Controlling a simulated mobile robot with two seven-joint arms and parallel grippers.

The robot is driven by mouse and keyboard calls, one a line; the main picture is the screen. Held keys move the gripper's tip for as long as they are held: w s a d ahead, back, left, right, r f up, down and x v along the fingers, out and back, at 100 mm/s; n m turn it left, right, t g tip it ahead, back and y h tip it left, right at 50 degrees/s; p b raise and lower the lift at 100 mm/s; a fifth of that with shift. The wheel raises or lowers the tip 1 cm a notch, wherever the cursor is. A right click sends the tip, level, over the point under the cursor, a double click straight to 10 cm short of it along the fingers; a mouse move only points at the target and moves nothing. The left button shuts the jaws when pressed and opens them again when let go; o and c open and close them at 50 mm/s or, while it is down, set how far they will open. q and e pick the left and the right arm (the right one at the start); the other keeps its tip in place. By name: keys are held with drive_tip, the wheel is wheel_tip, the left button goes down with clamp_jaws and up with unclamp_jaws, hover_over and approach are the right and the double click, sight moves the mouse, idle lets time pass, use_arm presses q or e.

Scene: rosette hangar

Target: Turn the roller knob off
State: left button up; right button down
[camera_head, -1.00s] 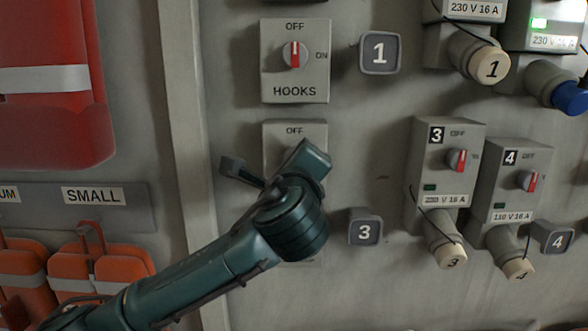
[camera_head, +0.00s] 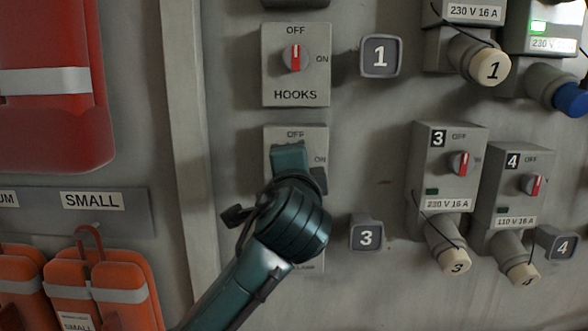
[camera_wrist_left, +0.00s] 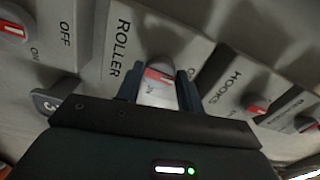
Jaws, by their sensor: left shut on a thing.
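The roller switch box (camera_head: 320,140) is the grey plate under the hooks box in the head view, with OFF above and ON at the right. My left gripper (camera_head: 291,165) is in front of it and hides its knob and most of its face. In the left wrist view the ROLLER label (camera_wrist_left: 117,45) shows beside the roller knob (camera_wrist_left: 157,77), which has a red and white marking. The left gripper (camera_wrist_left: 158,92) is shut on this knob, one finger on each side. I cannot tell exactly where the knob points. My right gripper is not in view.
The hooks box (camera_head: 295,90) with its red-marked knob is just above. Number plates 1 (camera_head: 381,57) and 3 (camera_head: 366,235) stick out at the right. Socket boxes with plugs are farther right. Orange vests (camera_head: 105,285) hang at lower left.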

use_arm(q)
drive_tip(key=shift+n, duration=0.4)
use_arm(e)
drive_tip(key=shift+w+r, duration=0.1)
use_arm(q)
drive_tip(key=o, duration=1)
drive_tip(key=s+b, duration=0.2)
drive_tip(key=s, duration=1.1)
drive_tip(key=shift+s, duration=0.1)
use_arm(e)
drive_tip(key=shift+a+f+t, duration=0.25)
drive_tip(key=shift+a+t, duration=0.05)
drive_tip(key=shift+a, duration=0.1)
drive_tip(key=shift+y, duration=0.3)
